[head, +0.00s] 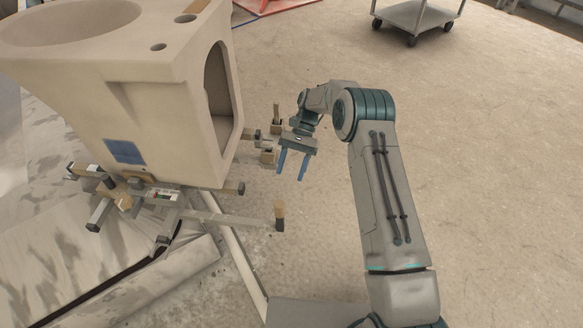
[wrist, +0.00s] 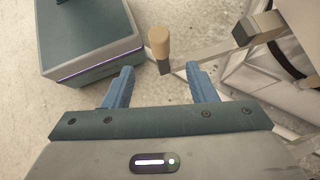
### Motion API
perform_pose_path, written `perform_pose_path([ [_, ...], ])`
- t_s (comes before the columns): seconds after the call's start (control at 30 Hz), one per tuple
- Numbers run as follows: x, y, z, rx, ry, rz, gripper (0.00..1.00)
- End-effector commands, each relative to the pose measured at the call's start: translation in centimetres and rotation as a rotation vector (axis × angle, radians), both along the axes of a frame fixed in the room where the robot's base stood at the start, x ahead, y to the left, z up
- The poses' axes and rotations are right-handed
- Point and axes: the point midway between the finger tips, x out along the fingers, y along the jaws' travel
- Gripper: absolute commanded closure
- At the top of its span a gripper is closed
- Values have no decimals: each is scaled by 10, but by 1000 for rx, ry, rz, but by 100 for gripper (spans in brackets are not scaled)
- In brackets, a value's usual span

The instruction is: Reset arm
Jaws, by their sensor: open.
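My gripper (head: 291,164) is open, with its two blue fingers apart and nothing held between them in the head view. It hangs over the floor just right of the beige block-like piece (head: 150,110) on the carousel. In the wrist view my gripper (wrist: 158,85) shows both blue fingers spread. A handle with a tan grip (wrist: 160,44) stands beyond the fingertips there; I cannot tell how far below it is. My arm bends at the teal elbow joint and reaches left toward the carousel.
The carousel frame (head: 210,217) has metal bars sticking out, one ending in a tan-topped handle (head: 280,214) below my gripper. A grey wheeled cart (head: 420,14) stands at the back right. The concrete floor (head: 490,170) on the right is clear.

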Motion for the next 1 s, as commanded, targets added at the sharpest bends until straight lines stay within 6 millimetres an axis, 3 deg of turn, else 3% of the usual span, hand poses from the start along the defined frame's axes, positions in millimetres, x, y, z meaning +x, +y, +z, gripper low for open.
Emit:
perform_pose_path([
  [0.3, 0, 0, 0, 1, 0, -1, 48],
  [0.43, 0, -3, 15, 0, -22, 3, 48],
  [0.57, 0, -13, 57, -4, -90, 13, 48],
  [0.77, -10, -40, 139, -16, -238, 40, 48],
  [1.0, -37, -75, 229, -37, -417, 75, 48],
])
